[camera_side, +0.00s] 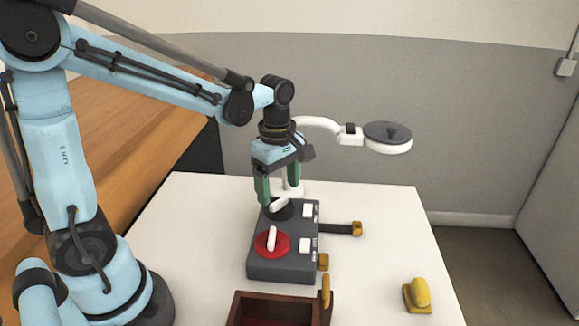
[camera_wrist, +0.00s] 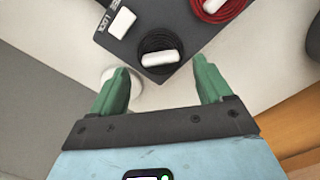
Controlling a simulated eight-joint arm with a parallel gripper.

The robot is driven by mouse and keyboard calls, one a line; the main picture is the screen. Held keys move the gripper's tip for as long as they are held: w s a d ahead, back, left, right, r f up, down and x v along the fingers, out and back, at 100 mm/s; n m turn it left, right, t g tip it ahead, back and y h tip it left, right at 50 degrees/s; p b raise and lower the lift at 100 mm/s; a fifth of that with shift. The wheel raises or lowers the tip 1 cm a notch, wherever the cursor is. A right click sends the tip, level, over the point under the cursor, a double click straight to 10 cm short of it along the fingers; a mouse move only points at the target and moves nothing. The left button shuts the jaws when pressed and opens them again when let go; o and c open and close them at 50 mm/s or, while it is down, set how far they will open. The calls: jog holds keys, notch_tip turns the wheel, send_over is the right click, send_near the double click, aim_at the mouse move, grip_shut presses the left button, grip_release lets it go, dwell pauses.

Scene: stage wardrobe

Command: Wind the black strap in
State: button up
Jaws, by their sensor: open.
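A dark grey box (camera_side: 284,264) stands on the white table, with a black reel (camera_side: 285,213) and a red reel (camera_side: 262,248) on top. Each reel has a white bar handle; the black reel's handle (camera_wrist: 160,59) lies roughly crosswise in the wrist view. The black strap (camera_side: 338,228) sticks out of the box's right side, ending in a brass-coloured tip (camera_side: 357,228). A second brass tip (camera_side: 323,262) sits close against the box beside the red reel. My gripper (camera_side: 278,196) is open, its green fingers above and to either side of the black handle, apparently not touching it.
White switches (camera_side: 308,211) line the box's right edge, by a LOCK label (camera_wrist: 105,28). A wooden red-lined tray (camera_side: 240,304) stands in front, with a brass piece at its corner. A yellow object (camera_side: 419,293) lies at right. A white lamp (camera_side: 388,146) stands behind. The table's right is mostly clear.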

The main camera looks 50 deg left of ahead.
aim_at(279, 200)
jog(key=shift+f, duration=1.7)
jog(key=c, duration=1)
jog(key=shift+c, duration=0.2)
